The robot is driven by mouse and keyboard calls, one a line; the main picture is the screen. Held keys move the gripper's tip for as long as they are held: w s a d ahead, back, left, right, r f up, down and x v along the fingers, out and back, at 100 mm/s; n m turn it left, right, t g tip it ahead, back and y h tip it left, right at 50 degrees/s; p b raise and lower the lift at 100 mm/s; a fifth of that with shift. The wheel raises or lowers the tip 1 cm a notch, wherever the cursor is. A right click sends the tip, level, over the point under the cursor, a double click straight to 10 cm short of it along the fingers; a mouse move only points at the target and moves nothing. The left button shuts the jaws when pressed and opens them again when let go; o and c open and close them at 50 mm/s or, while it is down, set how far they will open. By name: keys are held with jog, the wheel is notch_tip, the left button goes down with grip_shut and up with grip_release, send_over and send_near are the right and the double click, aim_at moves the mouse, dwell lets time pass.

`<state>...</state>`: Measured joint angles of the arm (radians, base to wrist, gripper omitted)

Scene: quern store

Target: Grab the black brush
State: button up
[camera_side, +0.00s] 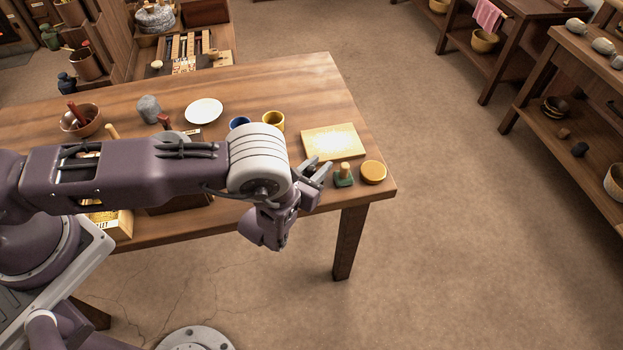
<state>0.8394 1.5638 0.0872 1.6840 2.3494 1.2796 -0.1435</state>
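My gripper (317,167) hangs over the right end of the wooden table (270,85), its fingers visibly apart. A small dark patch shows between the fingers; I cannot tell whether it is the black brush or part of the gripper. Just right of the fingertips stands a small dark green block with an upright pale wooden knob (344,174), apart from the fingers as far as I can see. I cannot make out a clearly black brush; my arm hides part of the table.
A pale yellow board (332,141) lies behind the gripper, and a round yellow-orange disc (373,172) sits near the right corner. A yellow cup (273,121), blue cup (240,123), white plate (203,111), grey stone (149,108) and bowl (81,120) stand farther left.

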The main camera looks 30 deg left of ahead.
grip_shut()
